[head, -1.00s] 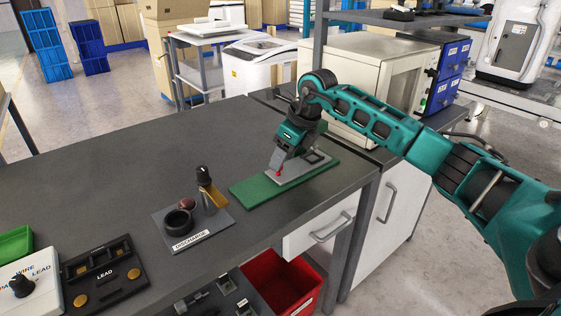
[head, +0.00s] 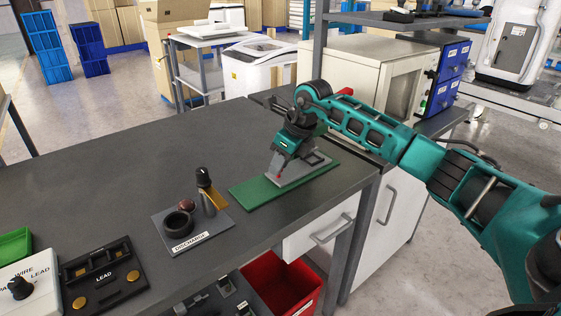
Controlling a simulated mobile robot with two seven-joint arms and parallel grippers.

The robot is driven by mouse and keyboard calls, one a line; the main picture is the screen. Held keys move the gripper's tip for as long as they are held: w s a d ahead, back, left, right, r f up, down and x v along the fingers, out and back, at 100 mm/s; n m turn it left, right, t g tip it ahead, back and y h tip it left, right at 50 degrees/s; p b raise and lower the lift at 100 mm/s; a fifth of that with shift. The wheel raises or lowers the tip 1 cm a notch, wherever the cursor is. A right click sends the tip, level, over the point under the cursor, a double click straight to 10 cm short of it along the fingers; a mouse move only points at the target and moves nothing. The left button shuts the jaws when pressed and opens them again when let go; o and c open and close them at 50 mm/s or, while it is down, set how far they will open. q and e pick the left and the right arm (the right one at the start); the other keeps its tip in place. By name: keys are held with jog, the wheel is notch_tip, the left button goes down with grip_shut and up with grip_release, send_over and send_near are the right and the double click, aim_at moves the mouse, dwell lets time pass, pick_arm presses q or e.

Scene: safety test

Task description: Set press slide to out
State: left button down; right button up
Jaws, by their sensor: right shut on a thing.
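The press (head: 246,196) has a green base plate lying near the front right edge of the dark bench. A grey slide (head: 297,173) sits on the plate, with a small red part near its left end. My right gripper (head: 277,172) reaches down over the slide from the right and is shut on a part of it. The fingers cover much of the held part, so its exact shape is hidden. My left gripper is not in view.
A discharge stand (head: 213,229) with a black ring and a knobbed post stands left of the press. A black LEAD fixture (head: 105,278) lies further left. A red bin (head: 290,285) sits below the bench edge. A beige oven-like cabinet (head: 352,60) stands behind my arm.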

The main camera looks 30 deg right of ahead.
grip_shut()
jog(key=a, duration=0.3)
jog(key=a+p, duration=0.1)
jog(key=a, duration=0.2)
jog(key=a+p, duration=0.1)
jog(key=a, duration=0.3)
jog(key=shift+s+r, duration=0.1)
jog(key=shift+s, duration=0.25)
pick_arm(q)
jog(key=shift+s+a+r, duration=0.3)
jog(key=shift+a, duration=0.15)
pick_arm(e)
jog(key=shift+a, duration=0.25)
jog(key=o, duration=0.8)
grip_release()
jog(key=shift+a, duration=0.1)
jog(key=shift+o, duration=0.5)
